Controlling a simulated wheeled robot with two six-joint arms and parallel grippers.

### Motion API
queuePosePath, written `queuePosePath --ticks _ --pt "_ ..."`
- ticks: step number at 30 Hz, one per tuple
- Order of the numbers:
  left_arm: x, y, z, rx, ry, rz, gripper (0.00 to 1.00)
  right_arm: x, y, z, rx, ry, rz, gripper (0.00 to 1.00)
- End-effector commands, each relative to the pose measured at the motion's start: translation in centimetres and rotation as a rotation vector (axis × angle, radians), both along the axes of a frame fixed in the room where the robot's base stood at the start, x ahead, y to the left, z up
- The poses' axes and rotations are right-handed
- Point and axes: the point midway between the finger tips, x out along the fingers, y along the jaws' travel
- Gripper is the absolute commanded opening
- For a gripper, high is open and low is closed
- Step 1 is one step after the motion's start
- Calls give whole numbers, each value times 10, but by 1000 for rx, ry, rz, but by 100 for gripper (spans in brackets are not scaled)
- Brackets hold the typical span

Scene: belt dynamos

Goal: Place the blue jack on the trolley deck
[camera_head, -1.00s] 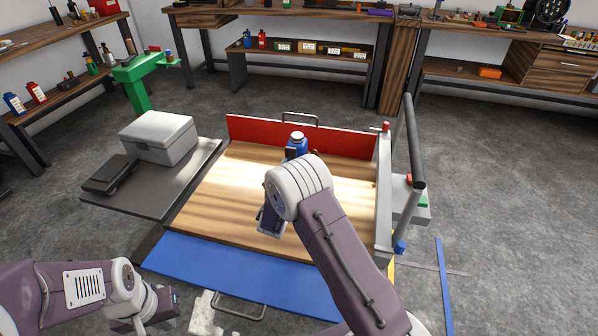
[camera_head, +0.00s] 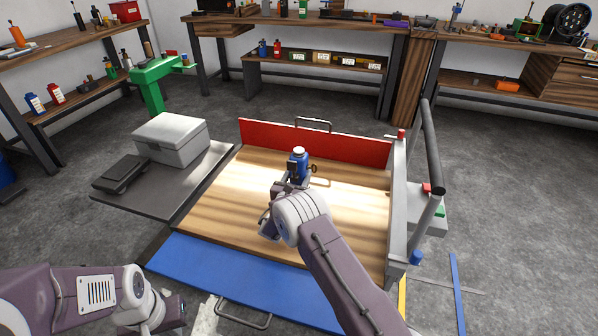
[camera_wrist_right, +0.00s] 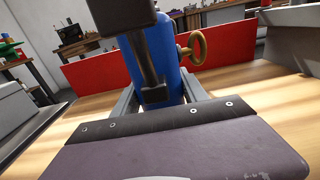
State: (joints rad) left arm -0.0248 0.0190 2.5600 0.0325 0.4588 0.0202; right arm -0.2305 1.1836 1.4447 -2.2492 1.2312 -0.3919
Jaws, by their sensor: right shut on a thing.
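The blue jack (camera_head: 298,160) has a white top and a brass ring handle at its side.
The deck has a red board (camera_head: 320,144) at the back, a blue flap (camera_head: 235,268) in front and a grey rail (camera_head: 397,215) at right. A grey side platform (camera_head: 135,201) holds a grey box (camera_head: 170,138). Bare wood surrounds the jack.

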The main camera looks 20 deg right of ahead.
Motion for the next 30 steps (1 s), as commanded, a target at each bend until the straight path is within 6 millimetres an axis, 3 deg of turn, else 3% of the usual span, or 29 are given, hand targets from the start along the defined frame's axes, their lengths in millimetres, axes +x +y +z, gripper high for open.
queuePosePath --ticks 7,8,9,21,30 --pt "0 0 -3 0 0 0 0 1 0 1 -2 -8 0 0" --pt "0 0 -2 0 0 0 0 0 0 -2 1 1 0 59" --pt "0 0 -1 0 0 0 0 0 0 -1 1 1 0 70" --pt "0 0 3 0 0 0 0 -2 2 2 0 1 1 73" --pt "0 0 16 0 0 0 0 -48 34 3 -2 5 4 73"
